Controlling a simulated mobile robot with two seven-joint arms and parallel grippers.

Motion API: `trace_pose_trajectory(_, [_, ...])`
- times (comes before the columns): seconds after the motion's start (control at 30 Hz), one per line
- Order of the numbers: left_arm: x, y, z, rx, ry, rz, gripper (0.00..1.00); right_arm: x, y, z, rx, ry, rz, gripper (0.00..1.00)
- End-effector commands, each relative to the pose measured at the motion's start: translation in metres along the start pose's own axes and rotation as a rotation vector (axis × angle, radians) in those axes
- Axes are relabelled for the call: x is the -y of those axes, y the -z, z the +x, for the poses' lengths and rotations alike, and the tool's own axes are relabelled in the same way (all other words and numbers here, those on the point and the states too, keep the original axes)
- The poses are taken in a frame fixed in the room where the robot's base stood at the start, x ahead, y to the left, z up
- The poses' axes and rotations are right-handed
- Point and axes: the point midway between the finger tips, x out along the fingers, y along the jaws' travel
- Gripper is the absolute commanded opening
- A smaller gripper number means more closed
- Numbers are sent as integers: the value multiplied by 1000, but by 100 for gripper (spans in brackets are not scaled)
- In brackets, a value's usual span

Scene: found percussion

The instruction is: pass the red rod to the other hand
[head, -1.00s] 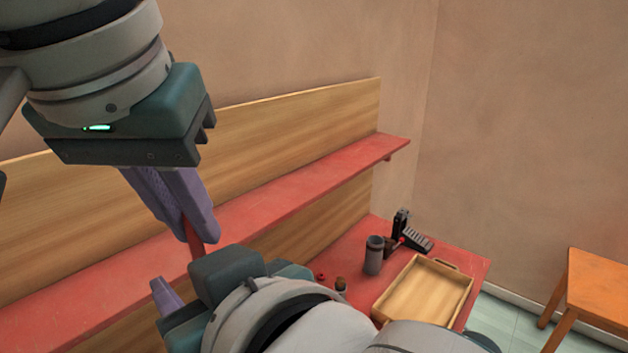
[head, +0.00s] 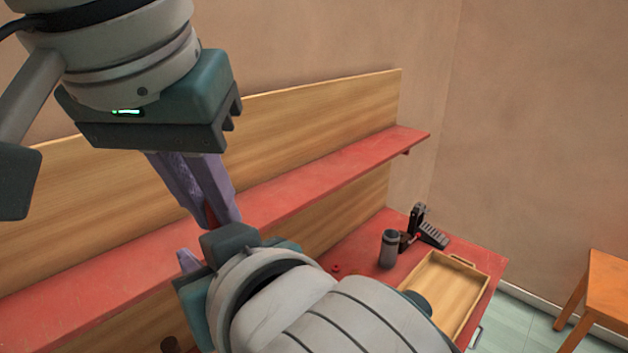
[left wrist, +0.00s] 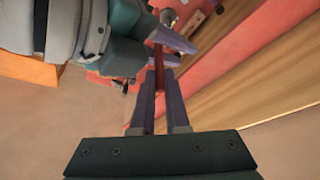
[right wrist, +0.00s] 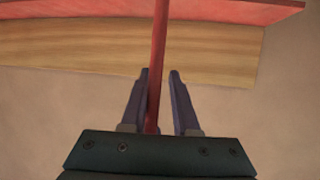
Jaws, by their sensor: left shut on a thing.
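The red rod (head: 211,214) shows as a short piece between the purple fingers of my left gripper (head: 212,221), which is shut on it and points down. In the left wrist view the rod (left wrist: 159,70) runs out from between those fingers toward my right gripper. My right gripper (head: 189,262) is just below the left one, mostly hidden by its own wrist in the head view. In the right wrist view the rod (right wrist: 157,60) passes between its open fingers (right wrist: 160,72), close to the left finger, with a gap to the right finger.
A red shelf (head: 340,178) on a wooden back panel runs behind the grippers. On the red table stand a grey canister (head: 388,248), a black device (head: 417,216) and a wooden tray (head: 474,263). An orange stool (head: 605,270) is at far right.

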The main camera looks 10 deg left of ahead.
Motion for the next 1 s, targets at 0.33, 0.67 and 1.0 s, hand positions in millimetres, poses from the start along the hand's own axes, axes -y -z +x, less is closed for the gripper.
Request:
trace_pose_trajectory(0.33, [-2,3,-1,-13,-8,-3,0,6,2,0,-6,11,2,0])
trace_pose_trajectory(0.67, [-2,3,-1,-12,-9,-2,34,6,2,0,-7,12,1,0])
trace_pose_trajectory(1.0, [-1,2,-1,-7,-4,-1,48,3,1,0,-3,6,0,0])
